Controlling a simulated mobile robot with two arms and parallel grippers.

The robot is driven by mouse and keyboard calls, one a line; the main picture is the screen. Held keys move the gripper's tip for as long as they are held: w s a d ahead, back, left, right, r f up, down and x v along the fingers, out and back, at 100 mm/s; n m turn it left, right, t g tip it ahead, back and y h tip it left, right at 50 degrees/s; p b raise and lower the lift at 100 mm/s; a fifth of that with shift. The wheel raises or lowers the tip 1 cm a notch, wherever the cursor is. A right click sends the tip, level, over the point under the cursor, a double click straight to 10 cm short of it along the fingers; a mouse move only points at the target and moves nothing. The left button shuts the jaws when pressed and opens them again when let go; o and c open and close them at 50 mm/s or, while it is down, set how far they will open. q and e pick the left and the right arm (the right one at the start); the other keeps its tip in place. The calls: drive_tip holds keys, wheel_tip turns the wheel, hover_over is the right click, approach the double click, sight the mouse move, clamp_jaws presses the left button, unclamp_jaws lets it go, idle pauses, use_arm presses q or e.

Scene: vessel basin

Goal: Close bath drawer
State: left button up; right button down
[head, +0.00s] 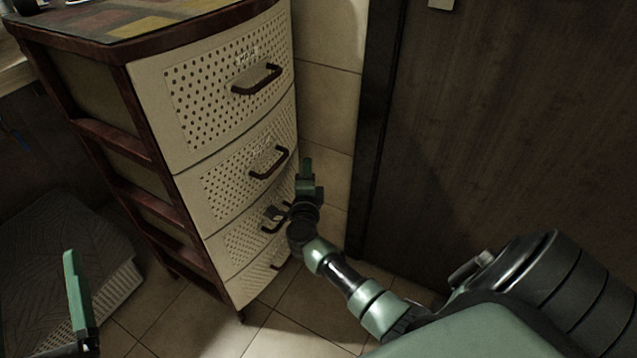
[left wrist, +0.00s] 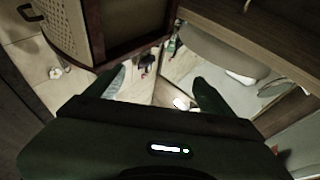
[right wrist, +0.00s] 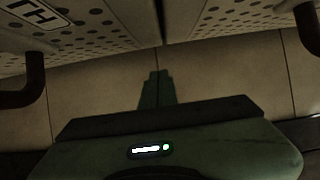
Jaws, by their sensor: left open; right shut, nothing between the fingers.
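The cream drawer unit (head: 225,130) with a dark red-brown frame stands at the left centre of the head view. Its several stacked perforated fronts have dark handles, such as the top one (head: 257,79). The fronts look nearly flush; I cannot tell whether one is slightly out. My right gripper (head: 306,170) is shut and empty, just right of the lower drawers. In the right wrist view its closed fingers (right wrist: 157,88) are below two drawer fronts (right wrist: 225,18), with no clear contact. My left gripper (left wrist: 160,88) is open and empty, away from the drawers; one finger (head: 76,290) shows at lower left.
A brown door (head: 510,120) is on the right, beside a tiled wall (head: 328,70). A pale perforated basket (head: 115,295) stands on the floor at left. Tiled floor (head: 300,335) in front of the drawers is clear. A wooden shelf (left wrist: 250,45) shows in the left wrist view.

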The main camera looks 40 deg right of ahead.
use_arm(q)
wheel_tip(320, 180, down, 12)
drive_tip(key=a+g+y+p, duration=0.1)
drive_tip(key=g+y+p, duration=0.1)
drive_tip(key=g, duration=0.5)
drive_tip(key=shift+s+a+f, duration=0.15)
drive_tip(key=shift+a+f, duration=0.05)
use_arm(e)
drive_tip(key=v, duration=1)
drive_tip(key=shift+s+d, duration=0.25)
drive_tip(key=shift+s, duration=0.1)
